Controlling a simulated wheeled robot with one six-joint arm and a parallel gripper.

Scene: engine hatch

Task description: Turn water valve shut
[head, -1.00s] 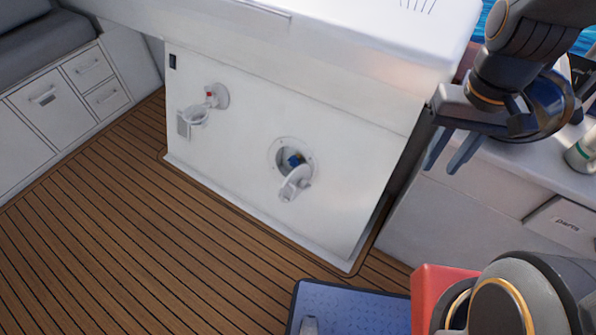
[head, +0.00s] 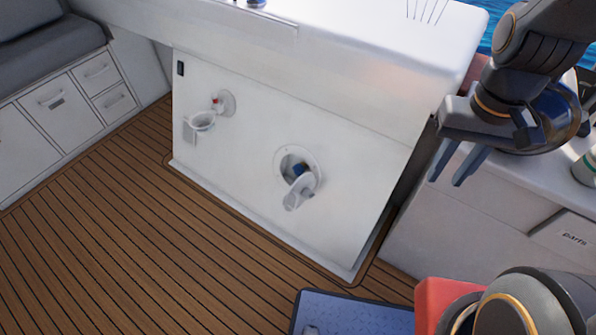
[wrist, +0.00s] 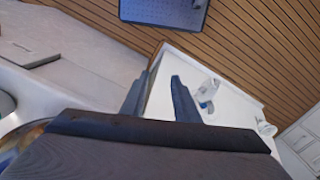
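The white engine box panel (head: 245,205) carries two fittings. The lower right one is a round recess (head: 298,165) with a blue part (head: 300,169) inside and a pale cylindrical piece (head: 299,192) sticking out in front. The upper left one is a round mount with a small red part (head: 216,100) and a white ring (head: 201,121). I cannot tell which fitting is the water valve. My gripper (head: 455,170) is to the right of the panel, raised, open and empty. The wrist view shows its two fingers (wrist: 160,98) apart, with the lower fitting (wrist: 208,92) beyond them.
Teak floor (head: 120,240) lies open to the left and front. A blue mat-like panel (head: 350,315) is at the bottom. A counter with a labelled box (head: 568,236) stands at right. Drawers (head: 85,85) line the far left. The white top (head: 370,50) overhangs the panel.

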